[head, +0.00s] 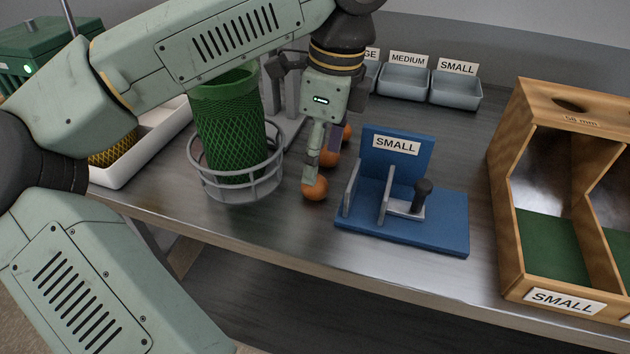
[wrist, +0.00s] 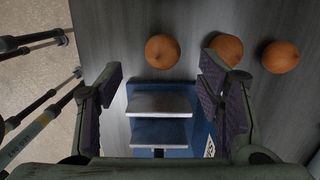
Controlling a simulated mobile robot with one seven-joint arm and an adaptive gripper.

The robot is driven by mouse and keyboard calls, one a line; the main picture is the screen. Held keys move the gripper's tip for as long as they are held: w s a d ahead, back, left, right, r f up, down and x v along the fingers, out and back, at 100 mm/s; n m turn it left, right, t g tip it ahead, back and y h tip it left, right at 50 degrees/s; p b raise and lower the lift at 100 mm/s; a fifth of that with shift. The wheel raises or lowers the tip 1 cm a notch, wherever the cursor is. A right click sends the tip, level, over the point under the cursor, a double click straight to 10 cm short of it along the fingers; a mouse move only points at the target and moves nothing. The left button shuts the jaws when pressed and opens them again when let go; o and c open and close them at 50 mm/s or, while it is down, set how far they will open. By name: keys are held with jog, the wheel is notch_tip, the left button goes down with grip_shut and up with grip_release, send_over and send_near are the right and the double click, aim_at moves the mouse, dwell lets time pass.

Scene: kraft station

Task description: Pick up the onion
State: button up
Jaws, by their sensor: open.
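Three round orange-brown onions stand in a row on the metal table. In the head view, the nearest onion (head: 314,189) is beside the blue stand, the middle onion (head: 329,157) is partly hidden by my fingers, and the far onion (head: 347,132) is behind them. My gripper (head: 323,160) points down over the row, open. In the wrist view, the jaws of my gripper (wrist: 163,95) are apart with no onion between them. One onion (wrist: 162,51) lies above the gap, another (wrist: 227,48) by the right finger's tip, and the third (wrist: 281,57) further right.
A blue stand (head: 455,229) marked SMALL is right of the onions. A green mesh bag sits in a grey ring holder (head: 244,190) to their left. A wooden divided box (head: 510,203) is far right; grey bins (head: 455,91) stand behind. The table's front edge is close.

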jog(key=shift+w+a+f+p, duration=0.15)
jog(key=shift+f+p, duration=0.35)
jog(key=shift+f, duration=1.1)
jog(key=shift+w+a+f+p, duration=0.15)
jog(key=shift+f+p, duration=0.35)
jog(key=shift+f, duration=1.05)
jog(key=c, duration=1.2)
jog(key=shift+r, duration=0.1)
jog(key=shift+r+b, duration=0.35)
jog(key=shift+r, duration=0.1)
jog(key=shift+s+r+b, duration=0.3)
jog(key=shift+r+b, duration=0.1)
jog(key=shift+r, duration=0.2)
jog(key=shift+s+r+b, duration=0.3)
jog(key=shift+r+b, duration=0.05)
jog(key=shift+r, duration=0.2)
jog(key=s+b, duration=0.1)
jog(key=s, duration=0.4)
jog(key=s+r+b, duration=0.1)
jog(key=s, duration=0.4)
jog(key=s+b, duration=0.1)
jog(key=s, duration=0.4)
jog(key=shift+a+r+b, duration=0.3)
jog(key=shift+r+b, duration=0.05)
jog(key=shift+w, duration=0.1)
